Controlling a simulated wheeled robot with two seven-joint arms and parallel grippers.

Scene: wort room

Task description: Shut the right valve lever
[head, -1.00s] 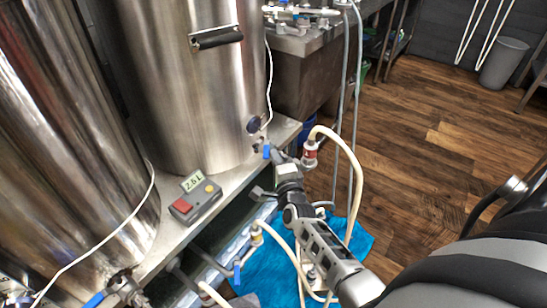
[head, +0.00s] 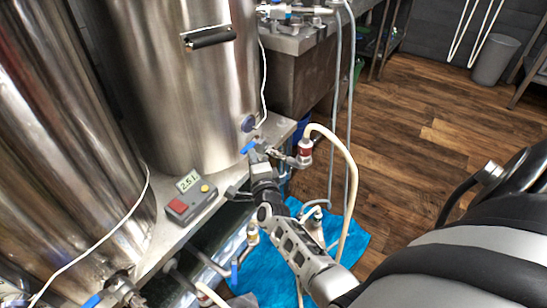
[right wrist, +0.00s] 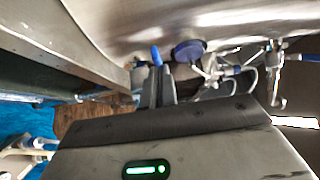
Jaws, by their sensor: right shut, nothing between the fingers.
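The right valve lever (head: 247,148) is a small blue handle low on the front of the right steel kettle (head: 180,90). It lies slanted in the head view, beside my right gripper's tips. It also shows in the right wrist view (right wrist: 156,55), just beyond the fingertips. My right gripper (head: 257,158) is shut and empty, close against the valve; I cannot tell if it touches the lever. The fingers also show in the right wrist view (right wrist: 158,80). They partly hide the valve body. My left gripper is not in view.
A grey box with a display (head: 190,196) stands on the steel bench left of my gripper. A cream hose with a red fitting (head: 305,147) hangs right of the valve. A blue sheet (head: 270,270) lies below. Another kettle (head: 60,150) stands at left.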

